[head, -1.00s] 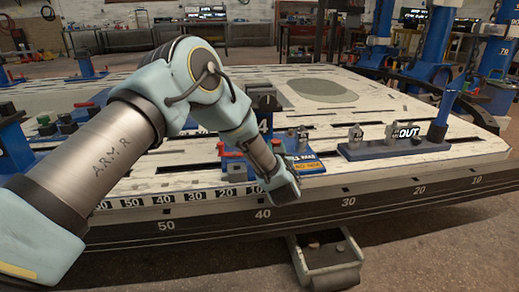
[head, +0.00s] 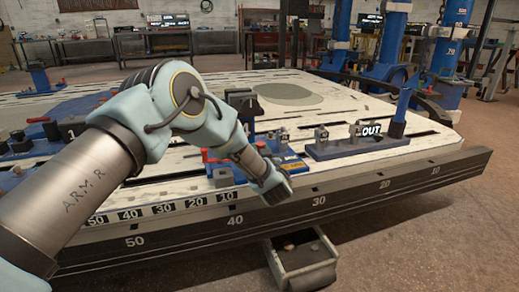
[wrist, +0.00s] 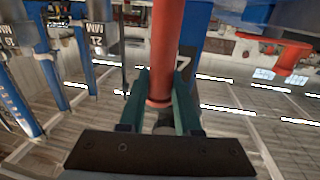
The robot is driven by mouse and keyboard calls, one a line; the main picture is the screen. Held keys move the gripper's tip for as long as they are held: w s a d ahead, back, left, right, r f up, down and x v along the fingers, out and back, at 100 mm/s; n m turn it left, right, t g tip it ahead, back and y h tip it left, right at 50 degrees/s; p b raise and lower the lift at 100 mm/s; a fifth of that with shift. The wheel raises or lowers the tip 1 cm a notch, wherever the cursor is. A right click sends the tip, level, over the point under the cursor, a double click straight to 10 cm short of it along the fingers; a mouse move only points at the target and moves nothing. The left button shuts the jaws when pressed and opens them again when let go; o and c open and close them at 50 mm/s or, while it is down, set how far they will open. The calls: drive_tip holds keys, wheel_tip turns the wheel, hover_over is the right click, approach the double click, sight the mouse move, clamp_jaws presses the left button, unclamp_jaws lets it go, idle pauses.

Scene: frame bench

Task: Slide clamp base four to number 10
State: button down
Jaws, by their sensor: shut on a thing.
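A blue clamp base (head: 222,177) with red handles and a dark-topped post stands on the pale bench, near the front edge. A digit beside its post looks like a 4, partly hidden by my arm. My gripper (wrist: 160,95) is shut on a red upright bar (wrist: 166,50), which runs between its green fingers in the wrist view. In the head view my wrist reaches down in front of the base and hides its middle and the fingers. The bench front (head: 320,201) carries a large scale with 50, 40, 30, 20 and 10 from left to right.
A blue fixture marked OUT (head: 370,142) stands close to the right of the base. A smaller number strip (head: 160,211) ends with 10 below the base's left end. An open tray (head: 300,262) sticks out below the bench. Blue posts rise behind at right.

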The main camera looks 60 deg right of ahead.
drive_tip(key=c, duration=0.8)
unclamp_jaws()
drive_tip(key=shift+s+d, duration=0.3)
drive_tip(key=shift+s, duration=0.2)
drive_tip(key=shift+o, duration=1)
drive_tip(key=shift+w, duration=0.2)
drive_tip(key=shift+a, duration=0.1)
drive_tip(key=p+v, duration=0.2)
drive_tip(key=v, duration=0.8)
drive_tip(key=shift+s+a, duration=0.25)
drive_tip(key=shift+a, duration=0.1)
